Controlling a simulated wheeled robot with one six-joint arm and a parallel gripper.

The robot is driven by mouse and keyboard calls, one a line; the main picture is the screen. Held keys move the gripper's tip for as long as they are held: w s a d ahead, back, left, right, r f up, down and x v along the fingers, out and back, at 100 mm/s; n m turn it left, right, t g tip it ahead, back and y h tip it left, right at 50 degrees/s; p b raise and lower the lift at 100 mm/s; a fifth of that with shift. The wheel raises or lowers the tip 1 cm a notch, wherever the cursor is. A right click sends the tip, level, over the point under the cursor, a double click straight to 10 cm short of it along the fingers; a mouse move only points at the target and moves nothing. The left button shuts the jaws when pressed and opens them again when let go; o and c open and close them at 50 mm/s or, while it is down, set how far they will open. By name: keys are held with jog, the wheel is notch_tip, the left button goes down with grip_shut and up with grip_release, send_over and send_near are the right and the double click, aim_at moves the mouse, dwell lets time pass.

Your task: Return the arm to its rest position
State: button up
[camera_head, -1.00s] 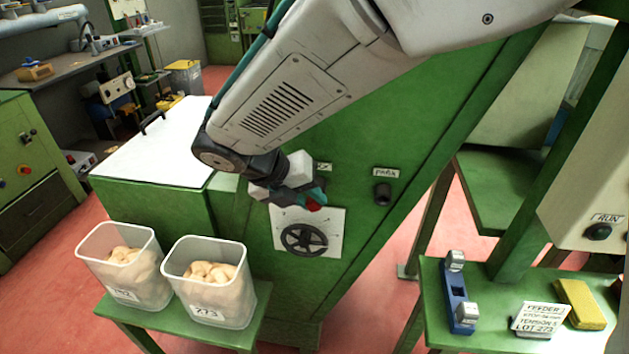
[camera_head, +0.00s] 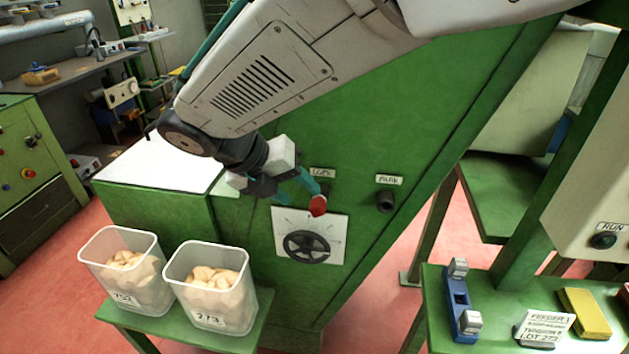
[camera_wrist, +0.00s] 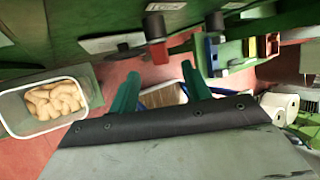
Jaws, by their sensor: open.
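My arm reaches from the top right of the head view, across the front of the green machine (camera_head: 420,110). My gripper (camera_head: 309,184) hangs at the arm's lower end in front of the machine's face, near the red-tipped dark knob (camera_head: 317,206) above the handwheel. In the wrist view my gripper (camera_wrist: 160,72) has its two teal fingers spread, with nothing between them. The red-tipped knob (camera_wrist: 159,50) appears just beyond the fingertips. I cannot tell whether a finger touches it.
Two clear bins of stoppers, left (camera_head: 110,277) and right (camera_head: 180,290), stand on a low green stand. A handwheel (camera_head: 306,246) and a PARK knob (camera_head: 386,201) are on the machine. A blue holder (camera_head: 461,305), card (camera_head: 545,327) and yellow block (camera_head: 584,314) lie on the right bench.

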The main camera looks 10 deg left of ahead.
jog(key=shift+v, duration=1)
jog(key=s+d+r+n+g+y, duration=0.1)
jog(key=s+d+n, duration=0.4)
jog(key=d+n, duration=0.6)
jog(key=s+d+r+n+g+y, duration=0.1)
jog(key=s+d+n+y, duration=0.2)
jog(key=d+n, duration=0.9)
jog(key=s+d+r+n+g+y, duration=0.1)
jog(key=s+d+n, duration=0.7)
jog(key=d+n, duration=0.4)
jog(key=d, duration=0.3)
jog(key=shift+s+y, duration=0.4)
